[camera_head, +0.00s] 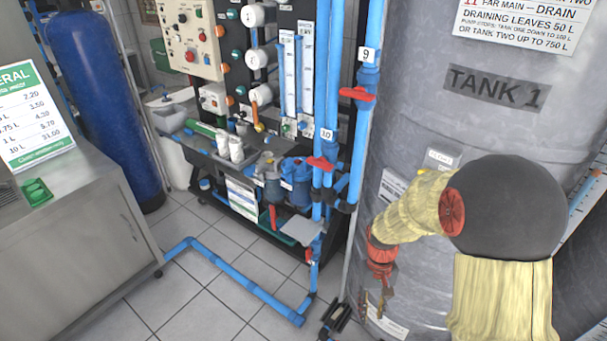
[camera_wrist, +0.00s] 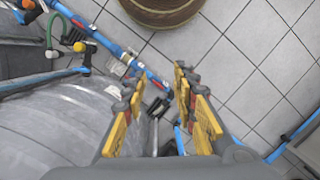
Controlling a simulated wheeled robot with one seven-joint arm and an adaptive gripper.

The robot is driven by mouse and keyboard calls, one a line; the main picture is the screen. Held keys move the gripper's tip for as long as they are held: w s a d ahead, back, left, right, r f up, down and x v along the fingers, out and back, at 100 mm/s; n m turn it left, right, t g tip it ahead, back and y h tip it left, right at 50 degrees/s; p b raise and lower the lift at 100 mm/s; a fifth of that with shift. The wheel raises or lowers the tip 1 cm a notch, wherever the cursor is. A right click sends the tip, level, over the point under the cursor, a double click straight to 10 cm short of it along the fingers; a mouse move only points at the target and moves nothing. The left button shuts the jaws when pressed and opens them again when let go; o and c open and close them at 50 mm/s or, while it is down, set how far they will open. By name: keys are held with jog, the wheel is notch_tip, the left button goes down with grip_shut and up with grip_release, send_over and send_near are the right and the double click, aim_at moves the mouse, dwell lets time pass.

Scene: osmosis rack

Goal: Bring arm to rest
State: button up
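My arm, in pale cloth covers with a dark round joint, reaches in from the right in the camera_head view, bent in front of the grey tank. My gripper (camera_head: 375,300) hangs fingers-down beside the lower wall of the tank marked TANK 1 (camera_head: 410,110). In the wrist view my gripper (camera_wrist: 156,82) has its two yellow-padded fingers spread apart. Nothing shows between them except floor, pipe and a dark fitting farther off. I cannot tell whether the gripper touches the tank.
Blue upright pipes (camera_head: 329,110) with red valve handles (camera_head: 357,94) stand left of the tank. A blue floor pipe (camera_head: 235,279) crosses the tiles. A steel counter (camera_head: 70,240) stands left. A round brown object (camera_wrist: 160,8) is at the wrist view's top. Open tiled floor lies between.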

jog(key=s+r+t+p, duration=0.1)
jog(key=s+r, duration=0.4)
jog(key=r, duration=0.6)
jog(key=s+r+t+p, duration=0.1)
jog(key=s+r+t, duration=0.3)
jog(key=r, duration=0.7)
jog(key=s+r+m+t+p, duration=0.1)
jog(key=s+r, duration=0.4)
jog(key=r, duration=0.6)
jog(key=shift+s+t+p, duration=0.35)
jog(key=shift+t+p, duration=0.2)
jog(key=shift+t, duration=0.55)
jog(key=shift+d, duration=0.2)
